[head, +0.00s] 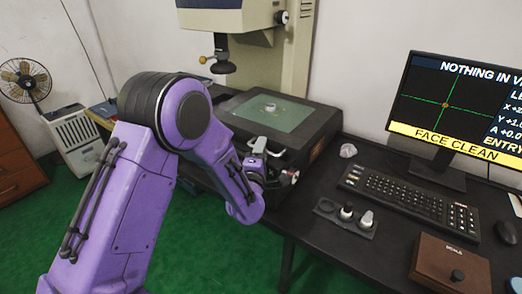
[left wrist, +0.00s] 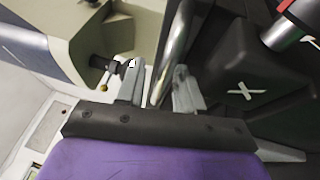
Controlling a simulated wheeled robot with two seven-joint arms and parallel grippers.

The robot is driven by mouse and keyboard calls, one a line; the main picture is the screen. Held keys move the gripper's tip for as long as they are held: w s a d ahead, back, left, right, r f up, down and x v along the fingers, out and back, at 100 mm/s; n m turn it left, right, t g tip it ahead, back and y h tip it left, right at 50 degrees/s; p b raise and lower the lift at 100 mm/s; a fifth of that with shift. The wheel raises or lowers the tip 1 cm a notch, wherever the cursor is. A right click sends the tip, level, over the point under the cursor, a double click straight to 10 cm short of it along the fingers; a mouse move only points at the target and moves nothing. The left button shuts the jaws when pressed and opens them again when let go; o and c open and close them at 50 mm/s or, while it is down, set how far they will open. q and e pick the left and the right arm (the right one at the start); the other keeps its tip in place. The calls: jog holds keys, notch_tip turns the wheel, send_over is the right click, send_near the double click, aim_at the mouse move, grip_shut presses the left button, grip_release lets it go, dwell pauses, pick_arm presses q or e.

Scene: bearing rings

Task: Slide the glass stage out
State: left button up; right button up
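The glass stage (head: 262,119) is a greenish plate in a dark frame under the measuring machine's head, with a small ring (head: 270,107) lying on it. My left gripper (head: 262,148) is at the front edge of the stage, partly hidden by my purple arm. In the left wrist view its two grey fingers (left wrist: 159,90) stand apart. A shiny metal bar (left wrist: 176,48) runs between them in that view; I cannot tell whether either finger touches it. My right gripper is not in view.
A knob with a red ring (left wrist: 283,30) is close to the right of the fingers. The desk holds a keyboard (head: 410,200), a monitor (head: 455,110), a tray of small parts (head: 345,216) and a brown box (head: 449,266). Green floor lies in front of the machine.

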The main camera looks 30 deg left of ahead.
pick_arm(q)
jog(key=shift+f, duration=0.1)
dwell(0.3)
jog(key=a, duration=0.5)
jog(key=b+v, duration=0.3)
jog(key=v, duration=0.7)
jog(key=s+d+f+m+g+h+p, duration=0.2)
jog(key=s+f+m+g+p, duration=0.7)
jog(key=s+f, duration=0.9)
notch_tip(320, 180, down, 3)
jog(key=d+m+g, duration=0.1)
jog(key=m+g, duration=0.2)
jog(key=shift+s+f+h, duration=0.2)
jog(key=shift+s+h, duration=0.1)
jog(key=shift+s, duration=0.1)
